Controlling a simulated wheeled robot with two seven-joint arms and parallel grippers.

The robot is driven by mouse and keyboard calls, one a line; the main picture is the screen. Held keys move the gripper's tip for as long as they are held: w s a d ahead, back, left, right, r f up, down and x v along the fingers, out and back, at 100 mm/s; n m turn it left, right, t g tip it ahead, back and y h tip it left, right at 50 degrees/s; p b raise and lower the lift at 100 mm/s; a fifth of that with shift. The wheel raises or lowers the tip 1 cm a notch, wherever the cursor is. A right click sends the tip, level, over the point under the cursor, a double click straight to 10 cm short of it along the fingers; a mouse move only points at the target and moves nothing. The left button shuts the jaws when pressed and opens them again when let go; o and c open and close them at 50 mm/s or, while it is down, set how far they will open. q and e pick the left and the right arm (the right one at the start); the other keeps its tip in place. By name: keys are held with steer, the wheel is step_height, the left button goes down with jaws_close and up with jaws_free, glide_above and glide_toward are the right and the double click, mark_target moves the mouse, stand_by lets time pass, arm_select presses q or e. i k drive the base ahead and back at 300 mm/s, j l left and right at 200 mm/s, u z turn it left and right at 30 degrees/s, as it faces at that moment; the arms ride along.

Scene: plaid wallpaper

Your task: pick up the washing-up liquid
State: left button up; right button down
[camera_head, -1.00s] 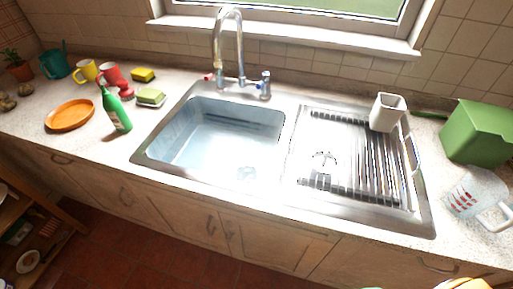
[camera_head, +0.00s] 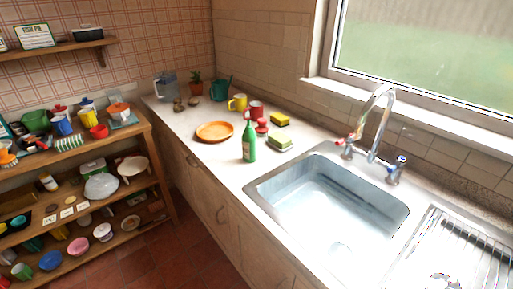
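The washing-up liquid, a green bottle (camera_head: 249,142) with a red cap, stands upright on the worktop (camera_head: 222,172) left of the sink. An orange plate (camera_head: 214,131) lies to its left, apart from it. A red mug (camera_head: 256,108) and a small red item (camera_head: 262,128) are just behind it. Sponges (camera_head: 279,143) lie to its right, one of them on a pale dish. Neither of my grippers is in view.
The sink basin (camera_head: 335,212) with its tap (camera_head: 375,125) is at the right. A yellow mug (camera_head: 237,102), teal watering can (camera_head: 220,90) and potted plant (camera_head: 195,82) stand farther back. A crowded wooden shelf unit (camera_head: 146,148) is at the left. The worktop in front of the bottle is clear.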

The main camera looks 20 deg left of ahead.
mark_target(249, 137)
steer(key=i+j+z, duration=0.45)
steer(key=j, duration=0.25)
steer(key=j+z, duration=0.25)
steer(key=i+j, duration=0.05)
steer(key=j, duration=0.1)
